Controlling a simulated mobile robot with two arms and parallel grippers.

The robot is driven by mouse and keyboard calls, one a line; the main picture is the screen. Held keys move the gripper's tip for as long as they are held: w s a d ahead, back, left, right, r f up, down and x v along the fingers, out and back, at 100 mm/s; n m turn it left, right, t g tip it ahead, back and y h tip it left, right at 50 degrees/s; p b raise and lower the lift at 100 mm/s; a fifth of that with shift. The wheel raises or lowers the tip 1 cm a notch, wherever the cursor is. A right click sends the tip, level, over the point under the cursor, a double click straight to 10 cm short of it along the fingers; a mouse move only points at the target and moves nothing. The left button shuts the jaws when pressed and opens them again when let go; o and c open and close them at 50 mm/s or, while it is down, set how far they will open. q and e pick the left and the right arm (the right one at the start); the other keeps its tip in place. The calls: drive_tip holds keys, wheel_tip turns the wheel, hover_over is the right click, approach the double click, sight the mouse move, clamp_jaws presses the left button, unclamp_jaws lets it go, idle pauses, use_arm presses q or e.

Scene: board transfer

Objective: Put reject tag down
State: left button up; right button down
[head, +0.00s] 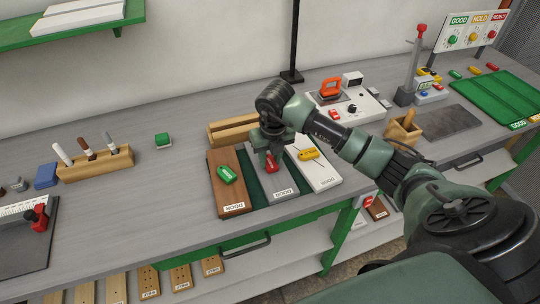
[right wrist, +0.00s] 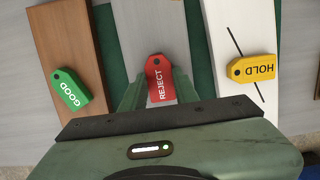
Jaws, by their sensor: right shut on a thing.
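My right gripper (head: 271,158) points down over the grey board (head: 282,188), the middle one of three. It is shut on the red REJECT tag (right wrist: 159,78), which shows between its two fingers in the right wrist view. The tag (head: 271,165) is partly hidden by the gripper in the head view. It is at or just above the board; I cannot tell whether it touches. The green GOOD tag (head: 227,174) lies on the brown board (head: 232,199) to the left. The yellow HOLD tag (head: 308,154) lies on the white board (head: 321,178) to the right. My left gripper is out of view.
A wooden block (head: 231,130) stands behind the boards. A device with an orange handle (head: 330,89), a small wooden box (head: 402,133) and a green mat (head: 497,100) are at right.

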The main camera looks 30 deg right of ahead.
sight(272, 166)
drive_tip(key=shift+f, duration=0.1)
drive_tip(key=c, duration=1.1)
unclamp_jaws()
drive_tip(key=shift+o, duration=0.2)
drive_tip(key=shift+r, duration=0.45)
wheel_tip(272, 166, up, 11)
drive_tip(key=s+b, duration=0.1)
drive_tip(key=b, duration=0.2)
drive_tip(key=shift+s+a+r, duration=0.15)
drive_tip(key=shift+s+a, duration=0.05)
drive_tip(key=shift+s, duration=0.15)
